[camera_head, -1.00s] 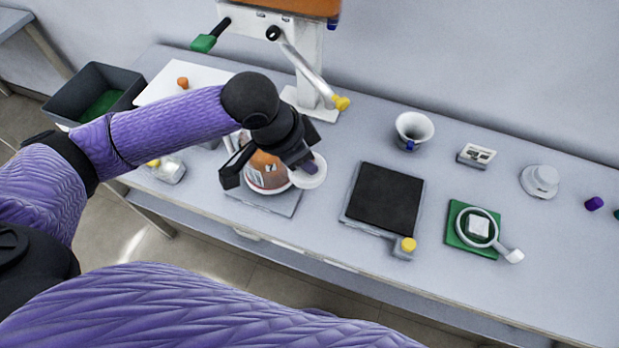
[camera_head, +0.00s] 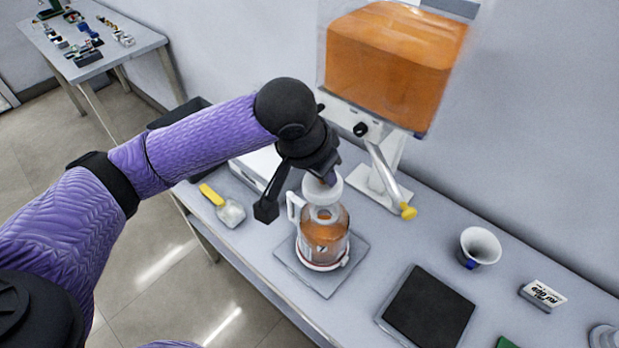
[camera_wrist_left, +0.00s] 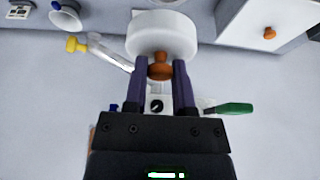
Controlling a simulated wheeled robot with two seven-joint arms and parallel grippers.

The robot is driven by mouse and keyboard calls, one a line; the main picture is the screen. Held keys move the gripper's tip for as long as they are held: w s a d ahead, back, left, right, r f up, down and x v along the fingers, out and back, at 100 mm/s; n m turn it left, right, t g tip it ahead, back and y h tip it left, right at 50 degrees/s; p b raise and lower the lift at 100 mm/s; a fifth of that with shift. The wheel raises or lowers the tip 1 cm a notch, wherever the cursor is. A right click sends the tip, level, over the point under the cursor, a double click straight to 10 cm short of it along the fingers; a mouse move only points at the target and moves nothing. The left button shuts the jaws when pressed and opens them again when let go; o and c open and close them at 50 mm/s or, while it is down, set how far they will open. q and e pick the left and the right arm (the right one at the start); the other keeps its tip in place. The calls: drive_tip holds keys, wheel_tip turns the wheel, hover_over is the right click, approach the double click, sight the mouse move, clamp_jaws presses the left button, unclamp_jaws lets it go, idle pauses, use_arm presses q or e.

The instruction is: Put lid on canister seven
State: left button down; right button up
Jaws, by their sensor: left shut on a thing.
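The canister (camera_head: 325,240) is a clear jar of orange liquid with a white handle and white base ring. It stands upright on a grey plate (camera_head: 287,258). My left gripper (camera_head: 328,176) is shut on the orange knob of a white round lid (camera_head: 322,190), over the canister's mouth. I cannot tell whether the lid touches the rim. The left wrist view shows the lid (camera_wrist_left: 163,35) beyond the gripper fingers (camera_wrist_left: 162,75), with the knob (camera_wrist_left: 160,68) between them. The lid hides the canister there. No number is readable. My right gripper is not in view.
A dispenser with an orange tank (camera_head: 390,65) and a yellow-tipped lever (camera_head: 407,211) stands close behind the canister. A black-topped pad (camera_head: 430,308), a white funnel cup (camera_head: 479,247) and a small labelled block (camera_head: 542,296) lie to the right. A yellow-handled scoop (camera_head: 225,207) lies left.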

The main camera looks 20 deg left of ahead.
use_arm(q)
drive_tip(key=w+m+p, duration=0.1)
drive_tip(key=m+p, duration=0.1)
drive_tip(key=p, duration=0.2)
drive_tip(key=w+m+g+h+p, duration=0.1)
drive_tip(key=m+p, duration=0.1)
drive_tip(key=p, duration=0.2)
drive_tip(key=w+r+m+h+p, duration=0.1)
drive_tip(key=m+p, duration=0.2)
drive_tip(key=p, duration=0.1)
drive_tip(key=shift+w+g, duration=0.25)
drive_tip(key=shift+g, duration=0.15)
drive_tip(key=shift+s+f+m+p, duration=0.25)
drive_tip(key=shift+f+m+p, duration=0.2)
drive_tip(key=shift+f, duration=0.1)
drive_tip(key=shift+s+f+m+p, duration=0.25)
drive_tip(key=shift+f+m+p, duration=0.1)
drive_tip(key=shift+f+p, duration=0.15)
drive_tip(key=shift+f+h, duration=0.3)
drive_tip(key=shift+f, duration=0.05)
wheel_tip(320, 180, down, 5)
drive_tip(key=b, duration=0.5)
drive_tip(key=shift+a+b, duration=0.1)
drive_tip(key=shift+b, duration=0.2)
drive_tip(key=shift+r, duration=0.1)
